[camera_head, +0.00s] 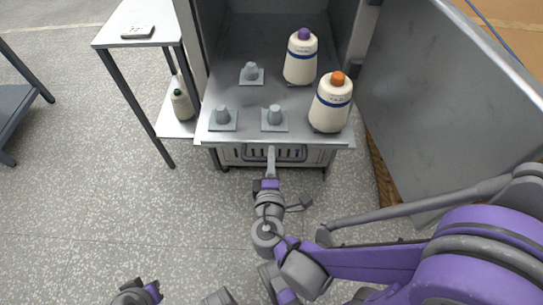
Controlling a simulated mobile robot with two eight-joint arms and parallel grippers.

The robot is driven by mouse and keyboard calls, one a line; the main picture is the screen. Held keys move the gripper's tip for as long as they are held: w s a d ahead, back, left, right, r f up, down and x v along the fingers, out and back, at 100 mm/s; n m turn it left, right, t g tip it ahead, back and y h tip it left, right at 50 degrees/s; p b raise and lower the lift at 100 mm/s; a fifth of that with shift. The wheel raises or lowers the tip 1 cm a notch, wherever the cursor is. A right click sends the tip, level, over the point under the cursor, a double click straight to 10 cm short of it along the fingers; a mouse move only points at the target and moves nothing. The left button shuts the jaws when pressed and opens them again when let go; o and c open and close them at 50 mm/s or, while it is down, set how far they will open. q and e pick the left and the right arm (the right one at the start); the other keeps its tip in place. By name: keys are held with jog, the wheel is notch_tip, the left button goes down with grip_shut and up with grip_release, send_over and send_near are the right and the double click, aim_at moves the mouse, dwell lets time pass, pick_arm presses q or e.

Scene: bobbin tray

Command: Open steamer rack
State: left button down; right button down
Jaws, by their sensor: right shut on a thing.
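The steamer rack (245,130) is a grey metal tray inside an open cabinet. Two cream yarn bobbins stand on it at the right, one with a purple top (300,62) and one with an orange top (329,108). Grey pegs on square bases stand bare, one at the back (251,74) and two in front (222,117), (273,117). My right gripper (270,158) reaches up to the rack's front edge, at the middle, and is shut on it; the exact grip is small. My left gripper (148,290) shows only partly at the bottom edge, its jaws unclear.
The cabinet door (450,90) stands open at the right, close to my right arm. A side table (115,32) with a small device stands at the left; a bottle (181,104) is on its lower shelf. The floor in front is clear.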

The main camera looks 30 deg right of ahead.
jog(key=c, duration=0.8)
grip_release()
pick_arm(q)
notch_tip(320, 180, up, 2)
jog(key=shift+s+r+p, duration=0.15)
jog(key=shift+p, duration=0.8)
pick_arm(e)
jog(key=v, duration=1.1)
jog(key=shift+d, duration=0.1)
jog(key=s+d+f+m+g+y, duration=0.4)
jog(key=f+m+g+y, duration=0.1)
jog(key=f+m+g, duration=0.35)
pick_arm(q)
notch_tip(320, 180, up, 22)
jog(key=w+t+p, duration=0.1)
jog(key=p, duration=1.8)
jog(key=shift+w+f, duration=0.25)
jog(key=shift+w, duration=0.15)
pick_arm(e)
jog(key=r+m+y, duration=0.1)
jog(key=r, duration=0.7)
jog(key=w+a+r+m+y, duration=0.1)
jog(key=r, duration=0.7)
jog(key=a+r+m+y, duration=0.1)
jog(key=r, duration=0.7)
jog(key=shift+w+r+t, duration=0.1)
jog(key=shift+w+t, duration=0.25)
